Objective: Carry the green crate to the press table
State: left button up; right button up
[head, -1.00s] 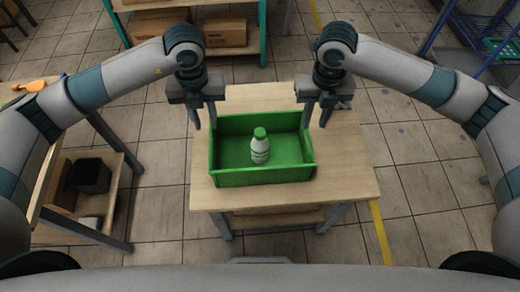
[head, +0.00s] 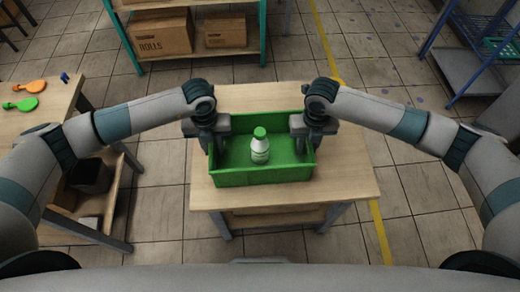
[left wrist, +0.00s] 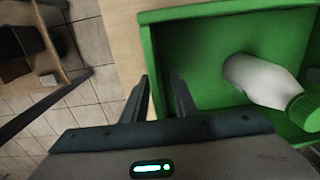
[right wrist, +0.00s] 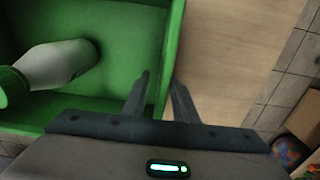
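The green crate (head: 262,178) sits on a wooden table in the middle of the head view. A white bottle with a green cap (head: 260,148) stands inside it. My left gripper (left wrist: 162,82) is at the crate's left wall, with one finger outside and one inside. My right gripper (right wrist: 160,82) straddles the right wall in the same way. In both wrist views the fingers are apart, with the wall between them and some gap showing. In the head view the fingertips are mostly hidden by the gripper bodies.
The wooden table (head: 350,180) has bare room around the crate. A side table (head: 60,108) at left holds an orange and a green balloon-shaped piece (head: 22,104). A teal shelf with cartons (head: 162,36) stands behind, and a blue rack (head: 470,75) at right.

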pick_arm(q)
jog(key=shift+f, duration=0.5)
pick_arm(e)
jog(key=shift+f, duration=0.45)
pick_arm(q)
grip_shut()
pick_arm(e)
grip_shut()
pick_arm(q)
jog(key=shift+d+r, duration=0.1)
jog(key=shift+r, duration=0.1)
pick_arm(e)
jog(key=shift+a+r, duration=0.15)
jog(key=shift+r, duration=0.05)
